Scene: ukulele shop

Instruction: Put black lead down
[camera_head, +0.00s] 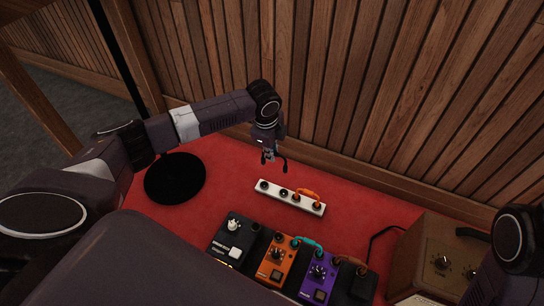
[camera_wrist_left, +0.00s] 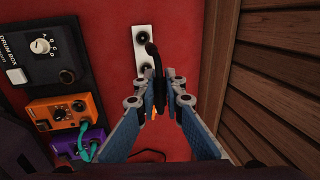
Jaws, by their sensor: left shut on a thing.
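My left gripper (camera_head: 268,156) is shut on the black lead (camera_head: 284,164) and holds it above the red table (camera_head: 215,207), just behind the white socket strip (camera_head: 268,195). In the left wrist view, the black lead (camera_wrist_left: 153,58) stands up between the fingertips (camera_wrist_left: 160,82), in front of the white socket strip (camera_wrist_left: 141,34). The fingers and lead hide part of the strip there. A short orange lead (camera_head: 308,192) arches over the right end of the strip. My right gripper is out of view.
A black drum box (camera_head: 232,238), an orange pedal (camera_head: 278,258) and a purple pedal (camera_head: 319,275) line the front, with a teal lead (camera_head: 308,244) joining the two pedals. A brown amplifier (camera_head: 437,258) stands right. A black disc (camera_head: 175,178) lies left. Wooden panelling (camera_head: 340,90) rises behind.

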